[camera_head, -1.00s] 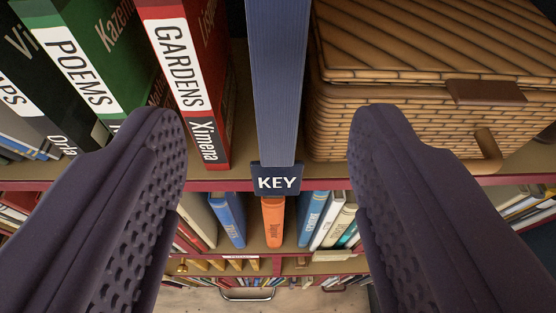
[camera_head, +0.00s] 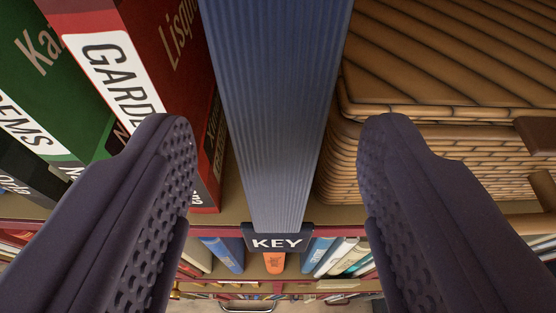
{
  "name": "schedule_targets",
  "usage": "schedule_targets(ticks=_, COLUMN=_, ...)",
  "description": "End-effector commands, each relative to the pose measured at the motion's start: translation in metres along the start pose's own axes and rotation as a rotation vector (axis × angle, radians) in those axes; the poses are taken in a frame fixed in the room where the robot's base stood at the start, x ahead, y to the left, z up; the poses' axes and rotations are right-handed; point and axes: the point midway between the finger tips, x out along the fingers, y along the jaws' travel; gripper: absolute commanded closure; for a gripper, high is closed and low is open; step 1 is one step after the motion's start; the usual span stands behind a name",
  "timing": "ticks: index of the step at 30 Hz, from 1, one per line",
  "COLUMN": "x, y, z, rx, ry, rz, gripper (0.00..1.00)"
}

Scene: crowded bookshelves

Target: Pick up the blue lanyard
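The blue lanyard (camera_head: 275,110) is a wide ribbed blue strap that runs down the middle of the view, narrowing toward its lower end. A dark blue tag marked KEY (camera_head: 277,241) is at that end, in front of the shelf edge. My gripper (camera_head: 278,165) is open, with one dark fingertip on each side of the strap. A gap shows between the strap and each finger. The top of the strap is cut off by the frame.
A red book marked GARDENS (camera_head: 190,60) and a green book (camera_head: 85,60) stand left of the strap. A wicker basket (camera_head: 450,110) stands close on the right. A lower shelf holds several books, including a blue one (camera_head: 226,253) and an orange one (camera_head: 274,263).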

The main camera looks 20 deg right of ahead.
Motion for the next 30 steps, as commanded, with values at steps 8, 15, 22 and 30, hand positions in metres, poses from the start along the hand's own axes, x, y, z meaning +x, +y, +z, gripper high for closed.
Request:
schedule_targets(ticks=8, x=0.000, y=0.000, z=0.000, rx=0.000, ry=-0.001, rz=0.000, gripper=1.00)
schedule_targets(ticks=15, x=-0.001, y=0.000, z=-0.001, rx=0.000, ry=0.000, rz=0.000, gripper=1.00)
schedule_targets(ticks=22, x=-0.007, y=0.000, z=-0.015, rx=0.001, ry=0.004, rz=0.000, gripper=1.00)
schedule_targets(ticks=30, x=-0.070, y=0.001, z=0.009, rx=0.001, ry=0.006, rz=0.001, gripper=1.00)
